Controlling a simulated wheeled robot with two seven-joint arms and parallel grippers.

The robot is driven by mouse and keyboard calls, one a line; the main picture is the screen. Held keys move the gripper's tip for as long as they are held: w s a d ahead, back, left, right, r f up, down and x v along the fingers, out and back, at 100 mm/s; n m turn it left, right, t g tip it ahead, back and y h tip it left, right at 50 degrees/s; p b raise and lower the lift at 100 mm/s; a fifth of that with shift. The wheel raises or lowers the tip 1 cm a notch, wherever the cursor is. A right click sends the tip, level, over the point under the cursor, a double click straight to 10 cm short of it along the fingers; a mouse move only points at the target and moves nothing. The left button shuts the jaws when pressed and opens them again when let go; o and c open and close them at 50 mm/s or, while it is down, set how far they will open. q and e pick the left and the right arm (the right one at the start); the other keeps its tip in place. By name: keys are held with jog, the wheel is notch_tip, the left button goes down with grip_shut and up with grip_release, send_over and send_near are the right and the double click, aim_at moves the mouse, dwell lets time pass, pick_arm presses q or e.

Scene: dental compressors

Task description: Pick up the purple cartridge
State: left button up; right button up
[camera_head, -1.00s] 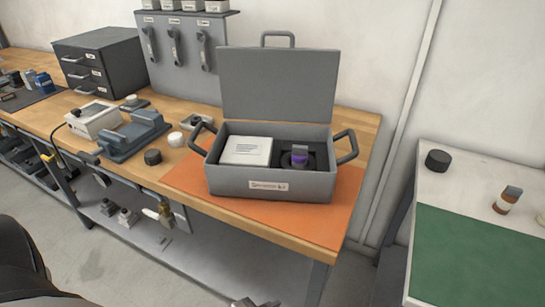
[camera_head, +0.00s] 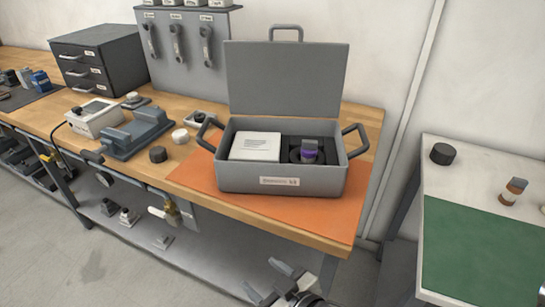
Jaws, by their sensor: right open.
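The purple cartridge (camera_head: 309,151), with a grey top, stands upright in a dark insert in the right part of an open grey case (camera_head: 280,180). A white box (camera_head: 255,147) sits beside it in the left part of the case. The case's lid (camera_head: 285,78) stands up at the back. My right gripper (camera_head: 268,279) is at the bottom edge of the view, low in front of the bench and well away from the cartridge. Its two fingers are apart with nothing between them. My left gripper is not in view.
The case stands on an orange mat (camera_head: 334,219) on a wooden bench. Its side handles (camera_head: 356,140) stick out. Left of it are a dark round cap (camera_head: 158,155) and a grey fixture (camera_head: 137,133). A table with a green mat (camera_head: 480,260) stands at the right.

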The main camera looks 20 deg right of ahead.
jog(key=w+a+r+n+t+y, duration=0.2)
jog(key=w+a+r+n+t, duration=0.1)
jog(key=w+r, duration=0.35)
jog(key=a+r+n+g+y+b, duration=0.2)
jog(key=a+r+n+g+y, duration=0.5)
jog(key=n, duration=0.4)
jog(key=a+r+n+g+y+b, duration=0.2)
jog(key=a+r+n+g+y, duration=0.3)
jog(key=r+n+y, duration=0.5)
jog(key=n+h+b, duration=0.1)
jog(key=h+b, duration=0.5)
jog(key=h, duration=1.9)
send_near(310, 141)
jog(key=shift+g, duration=0.3)
jog(key=x, duration=0.4)
jog(key=shift+f+b, duration=0.15)
jog(key=shift+b, duration=0.25)
jog(key=x, duration=0.4)
jog(key=shift+w+f, duration=0.1)
jog(key=shift+w, duration=0.2)
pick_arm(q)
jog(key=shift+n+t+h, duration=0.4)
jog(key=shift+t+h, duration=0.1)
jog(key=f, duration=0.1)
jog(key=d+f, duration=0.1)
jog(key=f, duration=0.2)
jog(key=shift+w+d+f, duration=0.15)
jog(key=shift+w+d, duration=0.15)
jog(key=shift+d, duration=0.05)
